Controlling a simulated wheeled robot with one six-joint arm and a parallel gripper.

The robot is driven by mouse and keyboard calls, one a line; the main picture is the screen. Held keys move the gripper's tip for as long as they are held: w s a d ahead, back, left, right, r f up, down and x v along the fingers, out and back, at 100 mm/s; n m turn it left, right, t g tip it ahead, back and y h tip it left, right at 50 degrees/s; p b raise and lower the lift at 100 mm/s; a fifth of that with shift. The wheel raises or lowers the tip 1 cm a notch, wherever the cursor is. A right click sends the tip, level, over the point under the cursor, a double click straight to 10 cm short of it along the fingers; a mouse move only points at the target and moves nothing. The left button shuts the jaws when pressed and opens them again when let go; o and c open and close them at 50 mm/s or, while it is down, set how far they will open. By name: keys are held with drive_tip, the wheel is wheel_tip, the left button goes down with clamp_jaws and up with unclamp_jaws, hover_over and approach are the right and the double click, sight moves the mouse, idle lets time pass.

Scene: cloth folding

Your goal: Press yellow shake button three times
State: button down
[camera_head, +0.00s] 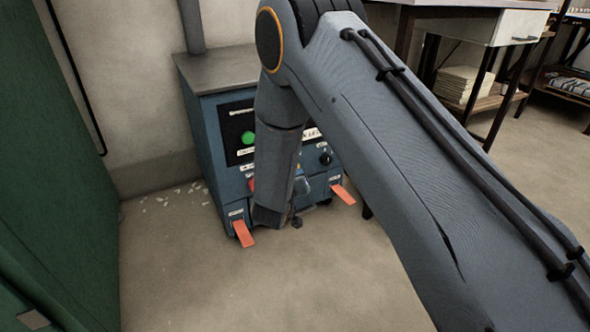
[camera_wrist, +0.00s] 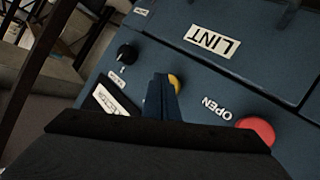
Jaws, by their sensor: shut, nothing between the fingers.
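The yellow button (camera_wrist: 174,82) is on the front of a blue machine (camera_wrist: 130,42) in the wrist view, partly hidden behind my gripper's fingers. My gripper (camera_wrist: 161,80) is shut and empty, with its tips right beside the button in the picture; I cannot tell whether they touch it. In the head view a bit of yellow (camera_head: 298,167) shows beside my arm, low on the machine's front (camera_head: 205,125). My gripper is mostly hidden behind my own arm there.
A red button (camera_wrist: 256,131) by an OPEN label and a black knob (camera_wrist: 127,53) flank the yellow one. A green button (camera_head: 248,138) sits higher. Orange pedals (camera_head: 243,234) (camera_head: 343,194) stick out at the bottom. A green surface (camera_head: 50,160) stands left; floor in front is clear.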

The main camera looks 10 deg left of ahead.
drive_tip(key=shift+w+a, duration=0.45)
drive_tip(key=shift+w, duration=0.2)
idle(1.1)
drive_tip(key=shift+s+d+p, duration=0.7)
drive_tip(key=shift+s+p, duration=0.2)
drive_tip(key=shift+s, duration=0.1)
drive_tip(key=shift+s, duration=0.1)
drive_tip(key=shift+s+d+p, duration=0.7)
drive_tip(key=shift+s+p, duration=0.15)
drive_tip(key=shift+s, duration=0.15)
drive_tip(key=shift+s+d+p, duration=0.7)
drive_tip(key=shift+s+p, duration=0.1)
drive_tip(key=shift+s, duration=0.2)
idle(1.1)
